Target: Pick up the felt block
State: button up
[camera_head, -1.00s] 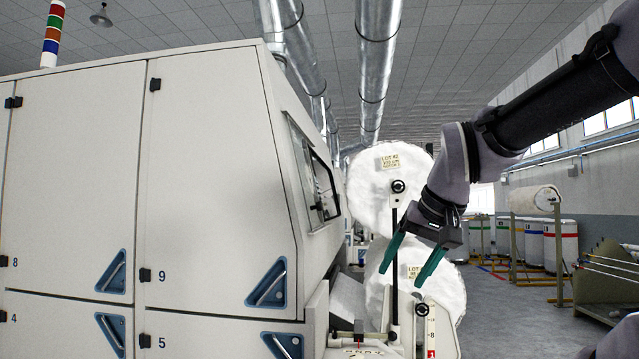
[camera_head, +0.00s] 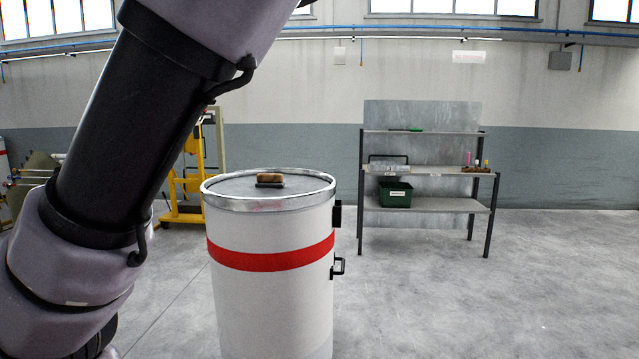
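A small block (camera_head: 270,179), tan-brown on top with a dark layer beneath, lies on the grey lid (camera_head: 230,186) of a white drum (camera_head: 262,315) with a red band. It is the only block-like thing on the lid. It is small in view, so I cannot tell for certain that it is the felt block. My arm crosses the left of the view, in front of the space left of the drum. My gripper is out of view.
A metal rack (camera_head: 425,204) stands by the wall at right, with a green bin (camera_head: 395,194) and small bottles. A yellow frame (camera_head: 187,213) stands behind the drum at left. The floor (camera_head: 480,310) right of the drum is clear.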

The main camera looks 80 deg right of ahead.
aim_at(264, 181)
jog(key=z, duration=2.6)
jog(key=u, duration=2.75)
jog(key=z, duration=2.8)
jog(key=i+j, duration=0.2)
jog(key=i, duration=0.15)
jog(key=i+j+u, duration=0.1)
jog(key=i, duration=0.25)
